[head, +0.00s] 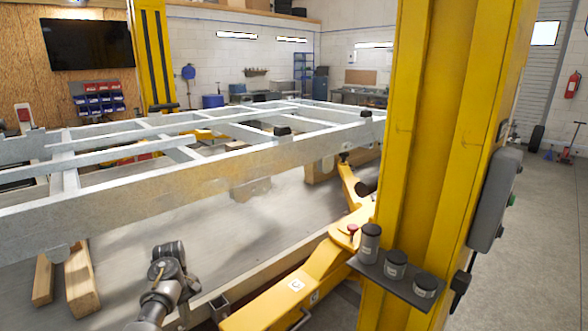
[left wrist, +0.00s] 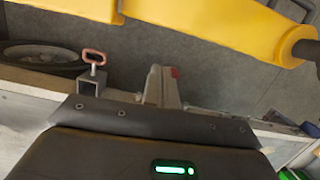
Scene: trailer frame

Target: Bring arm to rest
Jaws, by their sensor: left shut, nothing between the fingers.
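My left arm (head: 163,278) comes in at the bottom left of the head view. Its grey end stands in front of the trailer frame, left of the yellow lift arm; the fingertips are too small to make out there. In the left wrist view my left gripper (left wrist: 165,85) is shut and empty, its pale fingers close together beyond the dark wrist housing. It is over the floor near a square tube with a red handle (left wrist: 94,62), apart from the yellow lift arm. My right gripper is not in view.
A galvanised trailer frame (head: 190,178) spans the left and middle. The yellow lift arm (head: 285,298) and thick yellow post (head: 425,130) block the right side. Wooden blocks (head: 82,285) stand at the lower left. A small shelf with canisters (head: 396,264) sits on the post. Open floor lies far right.

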